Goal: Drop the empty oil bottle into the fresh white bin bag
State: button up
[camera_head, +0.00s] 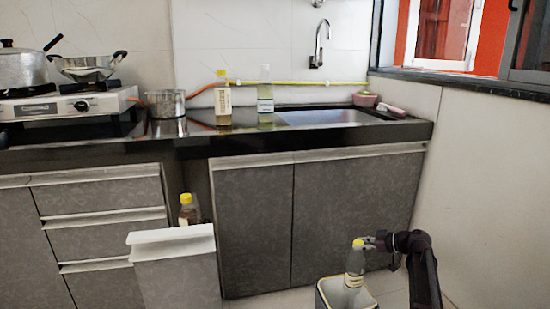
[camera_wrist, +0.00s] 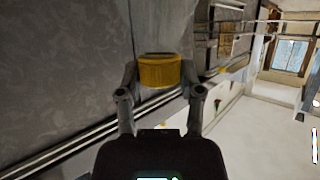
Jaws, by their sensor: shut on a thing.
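A clear bottle with a yellow cap and a pale label (camera_head: 354,268) is upright in the head view, low at the right. My gripper (camera_head: 369,243) is shut on it near the cap. In the wrist view the yellow cap (camera_wrist: 160,71) sits between the two fingers of my gripper (camera_wrist: 160,88). The bin with the white bag (camera_head: 366,299) stands on the floor under the bottle, cut off by the picture's lower edge. The bottle's lower end is at the bin's opening; I cannot tell how far inside it is.
A grey bin with a pale top (camera_head: 172,240) stands by the drawers, with a yellow-capped bottle (camera_head: 187,211) behind its top edge. An amber bottle (camera_head: 223,104) and a clear bottle (camera_head: 265,97) stand on the counter. Cabinet doors (camera_head: 250,225) and a wall (camera_head: 480,200) flank my arm.

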jog(key=shift+f+b, duration=1.1)
jog(key=shift+f, duration=0.3)
jog(key=o, duration=1.2)
jog(key=shift+r, duration=0.2)
notch_tip(320, 180, up, 6)
jog(key=p, duration=0.6)
jog(key=shift+r+p, duration=0.1)
jog(key=shift+p, duration=0.25)
jog(key=shift+w+a+r+p, duration=0.35)
jog(key=shift+a+r+p, duration=2.6)
jog(key=shift+a, duration=0.35)
jog(key=shift+w+a+r+p, duration=0.4)
jog(key=shift+a+r+p, duration=2.5)
jog(key=shift+a, duration=0.45)
jog(key=shift+w+a+r+p, duration=0.35)
jog(key=shift+a+r+p, duration=2.55)
jog(key=shift+a, duration=0.4)
